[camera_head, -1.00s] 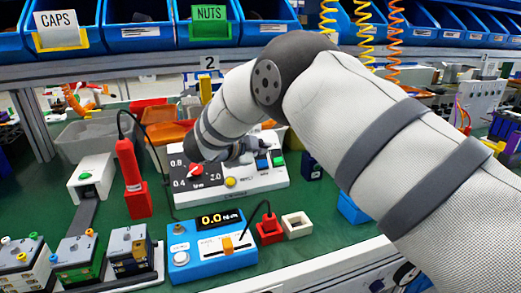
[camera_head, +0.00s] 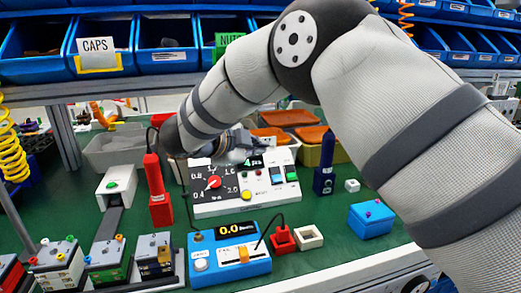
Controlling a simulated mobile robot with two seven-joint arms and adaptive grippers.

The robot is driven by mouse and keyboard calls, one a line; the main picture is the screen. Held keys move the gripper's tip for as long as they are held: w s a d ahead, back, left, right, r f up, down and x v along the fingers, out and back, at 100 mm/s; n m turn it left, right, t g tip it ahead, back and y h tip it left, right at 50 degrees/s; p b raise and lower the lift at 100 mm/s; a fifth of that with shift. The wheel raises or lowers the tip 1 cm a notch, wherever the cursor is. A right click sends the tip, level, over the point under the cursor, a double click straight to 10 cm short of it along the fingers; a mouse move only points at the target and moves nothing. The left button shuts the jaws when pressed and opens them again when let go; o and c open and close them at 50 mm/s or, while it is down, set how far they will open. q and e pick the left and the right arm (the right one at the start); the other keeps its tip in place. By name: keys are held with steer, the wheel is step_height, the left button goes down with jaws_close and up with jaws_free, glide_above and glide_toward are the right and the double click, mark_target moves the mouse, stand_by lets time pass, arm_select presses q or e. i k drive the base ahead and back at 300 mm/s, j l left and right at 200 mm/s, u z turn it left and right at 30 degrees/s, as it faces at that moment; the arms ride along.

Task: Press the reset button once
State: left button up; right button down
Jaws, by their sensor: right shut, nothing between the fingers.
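A white and dark control panel (camera_head: 225,208) stands on the green bench at the middle. It has a red rotary knob (camera_head: 213,182) on a dark dial, a round yellow button (camera_head: 247,195) with small lettering beside it, a blue button (camera_head: 276,176) and a green button (camera_head: 291,173). The lettering is too small to read. My right gripper (camera_head: 257,147) is shut and empty, level with the panel's top edge and above the yellow button. It partly covers the upper dial and a small display. My left gripper is not in view.
A blue meter (camera_head: 230,268) reading 0.0 stands in front of the panel. A red tool (camera_head: 157,190) stands to its left. A dark blue block (camera_head: 325,165) and a blue box (camera_head: 370,220) are to the right. Blue bins (camera_head: 165,35) line the shelf behind.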

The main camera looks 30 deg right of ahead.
mark_target(246, 194)
steer(key=k, duration=1)
